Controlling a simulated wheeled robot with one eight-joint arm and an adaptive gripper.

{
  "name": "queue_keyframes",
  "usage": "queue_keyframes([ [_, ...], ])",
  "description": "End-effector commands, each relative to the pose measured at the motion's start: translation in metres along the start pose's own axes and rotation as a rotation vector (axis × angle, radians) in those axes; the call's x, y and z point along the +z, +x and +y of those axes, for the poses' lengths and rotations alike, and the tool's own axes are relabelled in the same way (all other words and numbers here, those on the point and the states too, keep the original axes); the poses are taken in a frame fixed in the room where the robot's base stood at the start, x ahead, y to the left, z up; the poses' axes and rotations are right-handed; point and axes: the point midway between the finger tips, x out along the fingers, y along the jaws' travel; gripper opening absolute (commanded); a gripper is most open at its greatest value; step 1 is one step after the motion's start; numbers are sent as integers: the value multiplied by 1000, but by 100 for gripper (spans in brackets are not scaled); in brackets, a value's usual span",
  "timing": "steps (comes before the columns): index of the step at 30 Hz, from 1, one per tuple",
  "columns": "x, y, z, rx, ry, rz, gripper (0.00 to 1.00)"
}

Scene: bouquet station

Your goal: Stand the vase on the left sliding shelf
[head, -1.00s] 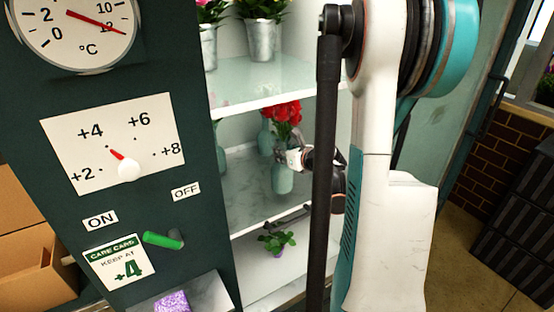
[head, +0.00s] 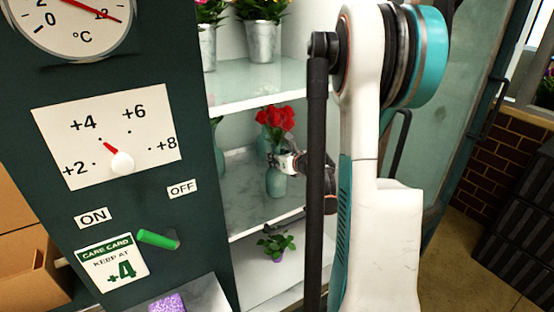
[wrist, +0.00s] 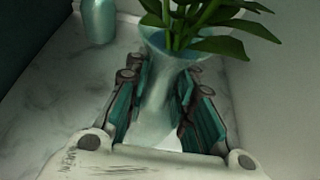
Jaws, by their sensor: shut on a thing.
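A pale green glass vase (head: 276,183) with red flowers (head: 275,121) is upright at the marble shelf (head: 243,205) inside the cabinet. My gripper (head: 289,163) is shut on this vase, reaching in from the right. In the wrist view the vase (wrist: 160,103) stands between the gripper's fingers (wrist: 158,110), with green leaves above its rim. I cannot tell whether its base touches the marble or is just above it. The fingers hide part of its sides.
Another green vase (wrist: 98,22) stands on the marble at the upper left of the wrist view. A glass shelf (head: 255,85) with metal flower pots is above. A small potted plant (head: 277,246) is below. A dark control panel (head: 190,225) borders the left.

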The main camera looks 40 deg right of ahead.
Motion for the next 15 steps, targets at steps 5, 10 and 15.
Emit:
queue_keyframes([
  [5,-2,1,0,0,0,0,39],
  [10,-2,1,0,0,0,0,43],
  [15,-2,0,0,0,0,0,43],
])
